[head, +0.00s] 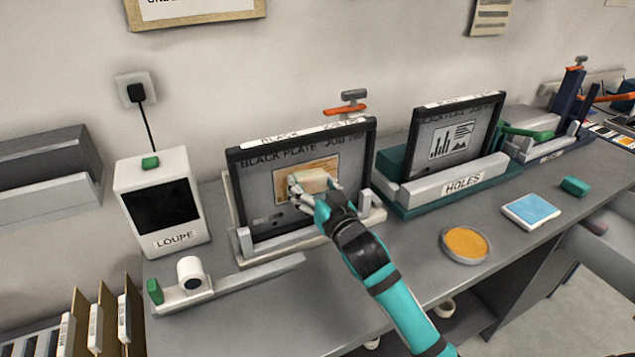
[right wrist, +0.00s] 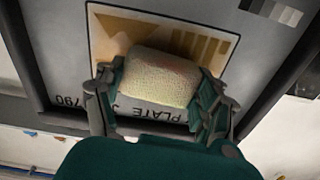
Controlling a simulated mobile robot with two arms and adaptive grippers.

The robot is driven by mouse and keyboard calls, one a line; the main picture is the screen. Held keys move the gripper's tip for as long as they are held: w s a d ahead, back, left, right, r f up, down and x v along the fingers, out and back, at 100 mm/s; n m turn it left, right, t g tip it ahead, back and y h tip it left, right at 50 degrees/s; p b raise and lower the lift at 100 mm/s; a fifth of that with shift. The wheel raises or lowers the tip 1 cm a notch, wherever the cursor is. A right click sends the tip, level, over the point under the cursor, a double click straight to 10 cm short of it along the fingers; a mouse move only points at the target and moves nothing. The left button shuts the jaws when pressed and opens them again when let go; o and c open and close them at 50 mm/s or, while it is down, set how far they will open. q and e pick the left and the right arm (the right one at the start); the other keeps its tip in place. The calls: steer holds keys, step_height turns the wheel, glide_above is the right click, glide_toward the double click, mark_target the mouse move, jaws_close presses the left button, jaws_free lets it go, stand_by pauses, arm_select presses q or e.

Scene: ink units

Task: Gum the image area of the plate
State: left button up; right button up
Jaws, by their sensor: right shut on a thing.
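The black-framed plate (head: 261,222) marked BLACK PLATE stands upright in a holder on the bench. Its image area (head: 327,165) shows an orange-tan tint over part of it. My right gripper (head: 311,188) is shut on a pale yellow sponge (head: 308,178) in front of that area. In the right wrist view the sponge (right wrist: 160,78) sits between the fingers and covers part of the tinted image area (right wrist: 113,27); whether it touches the plate I cannot tell for sure. A round dish of orange gum (head: 466,242) stands on the bench to the right. My left gripper is not in view.
A LOUPE unit (head: 162,238) with a dark screen stands left of the plate. A second framed plate (head: 414,165) stands in the HOLES fixture (head: 462,184) to the right. A blue pad (head: 531,211) and a green block (head: 575,186) lie near the front edge.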

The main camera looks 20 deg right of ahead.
steer(key=shift+s+a+p, duration=0.1)
steer(key=shift+a+p, duration=0.3)
steer(key=shift+a, duration=3)
steer(key=shift+s, duration=0.1)
steer(key=p, duration=0.2)
glide_toward(277, 185)
steer(key=shift+w, duration=0.4)
steer(key=shift+s, duration=1.5)
